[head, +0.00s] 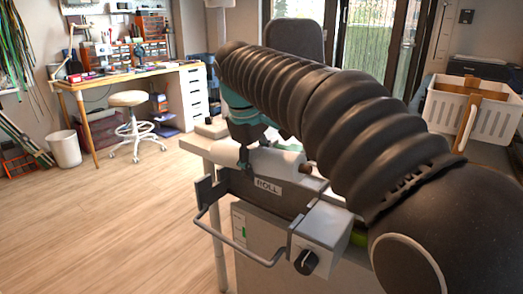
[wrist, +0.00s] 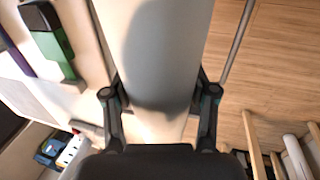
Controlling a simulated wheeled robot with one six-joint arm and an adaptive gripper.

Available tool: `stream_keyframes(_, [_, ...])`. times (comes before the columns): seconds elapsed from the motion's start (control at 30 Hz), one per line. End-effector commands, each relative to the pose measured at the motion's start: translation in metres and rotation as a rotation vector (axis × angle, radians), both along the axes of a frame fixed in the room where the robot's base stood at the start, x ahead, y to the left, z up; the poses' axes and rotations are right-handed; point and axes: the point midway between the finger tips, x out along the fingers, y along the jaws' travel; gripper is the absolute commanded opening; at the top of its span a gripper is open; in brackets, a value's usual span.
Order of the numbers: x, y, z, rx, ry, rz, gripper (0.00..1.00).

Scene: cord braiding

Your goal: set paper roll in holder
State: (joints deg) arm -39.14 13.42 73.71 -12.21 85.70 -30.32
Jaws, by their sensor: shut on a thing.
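The white paper roll (head: 277,162) lies sideways behind the front wall of the holder, partly hidden by my gripper and arm. In the wrist view the paper roll (wrist: 153,50) runs up between my fingers. My gripper (wrist: 160,98) is shut on it, one finger on each side. In the head view my gripper (head: 244,157) reaches down over the roll at the holder. The holder (head: 232,184) is a dark grey tray with a "ROLL" label on its front. I cannot tell whether the roll rests in the holder or is held just above it.
A grey box with a black knob (head: 306,262) and a bent metal bar (head: 228,240) stick out at the holder's front. A white basket (head: 467,112) stands at the right. A workbench (head: 130,76), stool (head: 128,99) and bin (head: 65,148) are far left. The wooden floor between is clear.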

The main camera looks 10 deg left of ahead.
Motion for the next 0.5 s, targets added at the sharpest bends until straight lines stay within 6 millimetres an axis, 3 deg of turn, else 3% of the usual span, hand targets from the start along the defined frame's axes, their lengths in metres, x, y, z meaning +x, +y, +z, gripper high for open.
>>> stream_keyframes(0.5, [-0.001, 0.002, -0.028, 0.001, -0.001, 0.003, 0.01])
